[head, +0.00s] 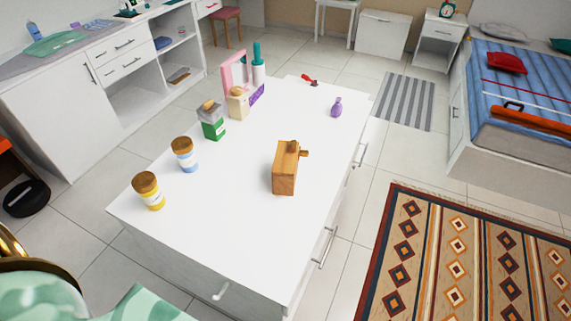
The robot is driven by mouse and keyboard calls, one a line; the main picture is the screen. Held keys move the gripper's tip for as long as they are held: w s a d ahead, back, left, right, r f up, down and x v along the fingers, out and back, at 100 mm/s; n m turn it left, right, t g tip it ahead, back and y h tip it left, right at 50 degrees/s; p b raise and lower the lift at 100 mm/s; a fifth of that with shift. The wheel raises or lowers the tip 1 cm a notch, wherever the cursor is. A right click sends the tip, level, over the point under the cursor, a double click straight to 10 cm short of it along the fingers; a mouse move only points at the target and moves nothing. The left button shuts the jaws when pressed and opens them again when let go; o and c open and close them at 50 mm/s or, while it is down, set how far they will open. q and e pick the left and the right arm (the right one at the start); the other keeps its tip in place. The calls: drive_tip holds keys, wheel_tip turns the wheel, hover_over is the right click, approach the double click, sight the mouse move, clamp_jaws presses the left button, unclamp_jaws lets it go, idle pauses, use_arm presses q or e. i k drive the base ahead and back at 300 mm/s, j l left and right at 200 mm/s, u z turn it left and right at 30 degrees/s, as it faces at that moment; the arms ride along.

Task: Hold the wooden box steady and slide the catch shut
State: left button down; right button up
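The wooden box (284,170) stands upright on the white table (225,220), right of its middle. A small wooden knob-like piece, perhaps the catch (304,153), sticks out to the right near the top of the box. I cannot tell from this view whether the catch is open or shut. Neither of my grippers is in view, and nothing touches the box.
Yellow (149,191), blue-and-white (184,154) and green (212,121) containers line the table's left side. A pink-framed mirror (238,72), a purple bottle (336,107) and a red-handled item (310,80) stand farther back. The table around the box is clear.

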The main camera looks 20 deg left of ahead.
sight(302, 152)
drive_tip(key=k+j+u, duration=0.2)
drive_tip(key=k, duration=0.45)
drive_tip(key=k+u, duration=0.2)
drive_tip(key=k, duration=0.4)
drive_tip(key=u, duration=0.95)
drive_tip(key=i+l+u, duration=0.1)
drive_tip(key=u, duration=0.4)
drive_tip(key=l+u, duration=0.1)
drive_tip(key=u, duration=0.85)
drive_tip(key=l, duration=0.7)
drive_tip(key=k+l+u, duration=0.1)
drive_tip(key=l, duration=0.6)
drive_tip(key=k+l, duration=0.1)
drive_tip(key=l, duration=0.55)
drive_tip(key=k+l, duration=0.1)
drive_tip(key=l, duration=0.6)
drive_tip(key=l+u, duration=0.1)
drive_tip(key=l, duration=0.6)
drive_tip(key=k, duration=0.05)
